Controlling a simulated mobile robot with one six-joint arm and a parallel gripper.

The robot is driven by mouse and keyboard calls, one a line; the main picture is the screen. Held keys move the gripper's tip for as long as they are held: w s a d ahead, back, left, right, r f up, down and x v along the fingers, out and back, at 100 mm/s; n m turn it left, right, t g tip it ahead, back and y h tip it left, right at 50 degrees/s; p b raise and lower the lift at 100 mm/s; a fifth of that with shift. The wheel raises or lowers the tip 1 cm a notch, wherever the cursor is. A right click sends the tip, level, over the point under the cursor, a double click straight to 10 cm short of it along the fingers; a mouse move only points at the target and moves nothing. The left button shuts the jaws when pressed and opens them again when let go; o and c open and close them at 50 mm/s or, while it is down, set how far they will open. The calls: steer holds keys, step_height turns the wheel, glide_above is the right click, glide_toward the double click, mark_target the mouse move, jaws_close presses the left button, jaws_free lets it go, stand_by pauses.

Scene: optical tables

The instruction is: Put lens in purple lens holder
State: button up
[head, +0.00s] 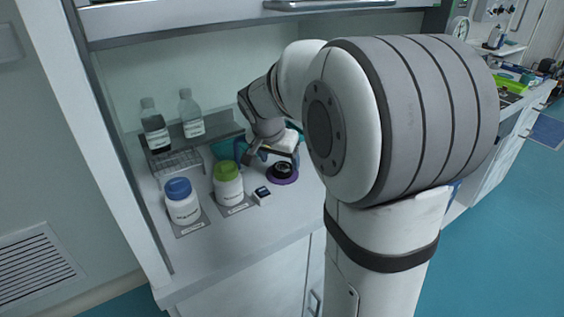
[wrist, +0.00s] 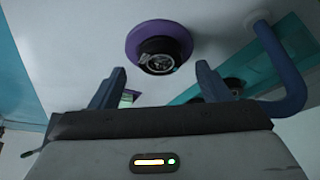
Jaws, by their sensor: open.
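The purple lens holder (head: 283,181) is a flat purple disc on the white worktop. It also shows at the top of the wrist view (wrist: 160,27). A black round piece with a shiny, glassy face (wrist: 159,62), which looks like the lens, sits on the purple disc. The same black piece shows in the head view (head: 284,169). My gripper (head: 280,157) is just behind and above the holder. In the wrist view its two blue fingers (wrist: 160,83) are spread apart with nothing between them, clear of the black piece.
A white jar with a green lid (head: 229,185), one with a blue lid (head: 182,204) and a small dark-and-white box (head: 262,195) stand left of the holder. Two bottles stand at the back left. A teal tray (head: 226,149) lies behind. The worktop's front edge is near.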

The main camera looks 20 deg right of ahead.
steer(key=p+v, duration=0.1)
steer(key=v, duration=0.8)
steer(key=s+a+f+n+y, duration=0.1)
steer(key=s+a+f+n, duration=0.1)
steer(key=s, duration=0.4)
steer(key=s+a+f+n+g+y, duration=0.1)
steer(key=s+a+f+n, duration=0.1)
steer(key=s+f+n, duration=0.2)
steer(key=s+a+f+n+y, duration=0.1)
steer(key=s+a+f+n, duration=0.1)
steer(key=s+f, duration=0.3)
steer(key=shift+s+n, duration=0.6)
steer(key=shift+s, duration=1.65)
